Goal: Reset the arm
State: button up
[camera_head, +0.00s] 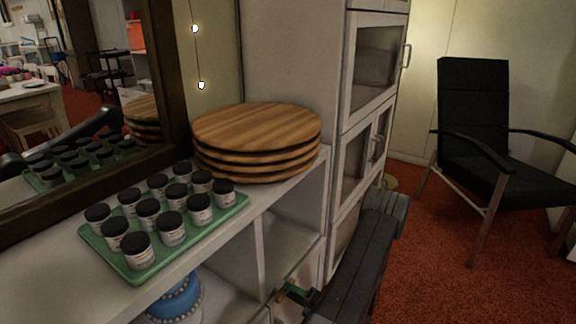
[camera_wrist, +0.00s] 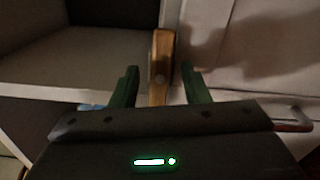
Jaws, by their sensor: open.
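My arm (camera_head: 362,255) reaches down in front of the white shelf unit in the head view. My gripper (camera_head: 292,291) is low by the unit's front, small and partly hidden. In the wrist view my gripper (camera_wrist: 160,72) has its two green fingers apart, one on each side. An upright brown-gold bar (camera_wrist: 161,50), perhaps a handle, shows between the fingers. I cannot tell whether either finger touches it, but the jaws are not closed on it.
The shelf unit (camera_head: 290,203) has open compartments, one with a blue cake (camera_head: 175,300). On top are a green tray (camera_head: 163,273) of several black-lidded jars and stacked wooden turntables (camera_head: 257,127). A white cabinet (camera_head: 345,125) stands beside it. A black chair (camera_head: 475,115) stands right on red carpet.

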jog(key=n, duration=0.5)
jog(key=shift+r+n+b, duration=0.1)
jog(key=shift+n+b, duration=0.2)
jog(key=shift+b, duration=0.05)
